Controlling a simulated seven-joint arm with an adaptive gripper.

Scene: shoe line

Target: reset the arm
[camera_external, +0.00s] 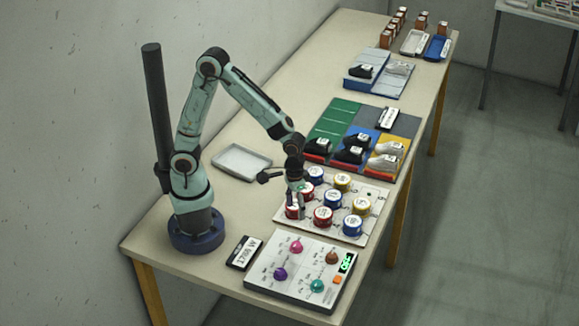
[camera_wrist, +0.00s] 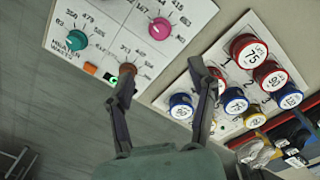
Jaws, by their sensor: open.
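My arm reaches over the table, bent at its elbow, with my gripper (camera_external: 298,207) pointing down at the left part of a white board (camera_external: 376,205) of round tins. In the wrist view my gripper (camera_wrist: 160,72) has its two dark fingers apart with nothing between them. In the outside view it overlaps a red tin (camera_external: 292,213); I cannot tell how high above it the fingertips are. Other red, blue and yellow tins stand on the board, such as a blue tin (camera_external: 352,226) and a red tin marked 75 (camera_wrist: 248,52).
A control panel (camera_external: 262,284) with coloured knobs and a green display lies at the table's near end, beside a label card (camera_external: 244,252). Coloured mats with shoes (camera_external: 353,153) lie further along. A dark post stands by my base.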

